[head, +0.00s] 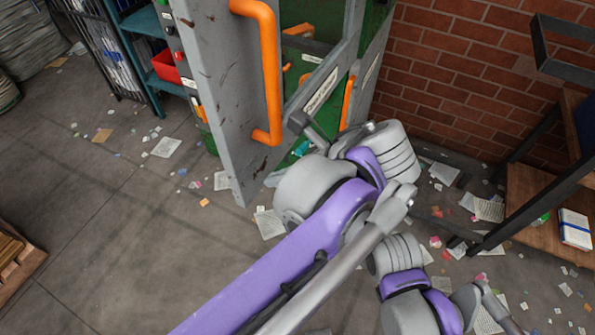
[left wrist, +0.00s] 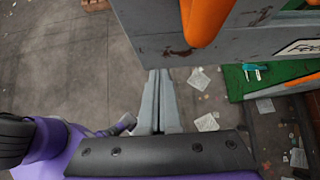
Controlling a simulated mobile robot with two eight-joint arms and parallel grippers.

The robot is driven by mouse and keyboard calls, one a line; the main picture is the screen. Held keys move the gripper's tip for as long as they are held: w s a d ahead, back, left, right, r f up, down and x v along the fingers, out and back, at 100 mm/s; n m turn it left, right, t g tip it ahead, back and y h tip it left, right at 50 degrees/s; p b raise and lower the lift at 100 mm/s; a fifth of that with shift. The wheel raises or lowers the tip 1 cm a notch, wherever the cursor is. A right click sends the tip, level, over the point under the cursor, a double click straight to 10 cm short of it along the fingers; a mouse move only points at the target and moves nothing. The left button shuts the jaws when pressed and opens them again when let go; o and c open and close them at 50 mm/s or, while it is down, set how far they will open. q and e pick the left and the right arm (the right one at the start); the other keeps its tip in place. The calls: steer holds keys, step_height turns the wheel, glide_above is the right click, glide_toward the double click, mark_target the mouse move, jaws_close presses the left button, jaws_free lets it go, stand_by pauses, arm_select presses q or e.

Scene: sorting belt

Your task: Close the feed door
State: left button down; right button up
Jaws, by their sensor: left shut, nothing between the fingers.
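The feed door (head: 222,85) is a scuffed grey panel with a tall orange handle (head: 268,75). It stands swung open, at an angle to the green-backed cabinet (head: 377,25). My left gripper (head: 297,121) is at the inner side of the door, right of the handle's lower end. In the left wrist view my left gripper (left wrist: 158,74) is shut and empty, its tips at the edge of the door (left wrist: 222,40). I cannot tell if they touch it. A second purple and grey arm of mine shows at lower right; its gripper is out of view.
A teal shelf (head: 152,60) with a red bin (head: 172,66) stands left of the door. A brick wall (head: 450,70) is behind, and a wooden shelf rack (head: 540,205) is at right. Paper scraps litter the floor, which is otherwise open at left.

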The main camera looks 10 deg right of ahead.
mark_target(250, 173)
arm_select(q)
steer(key=shift+w+a+r, duration=0.15)
steer(key=shift+w+a, duration=0.9)
steer(key=shift+a, duration=0.25)
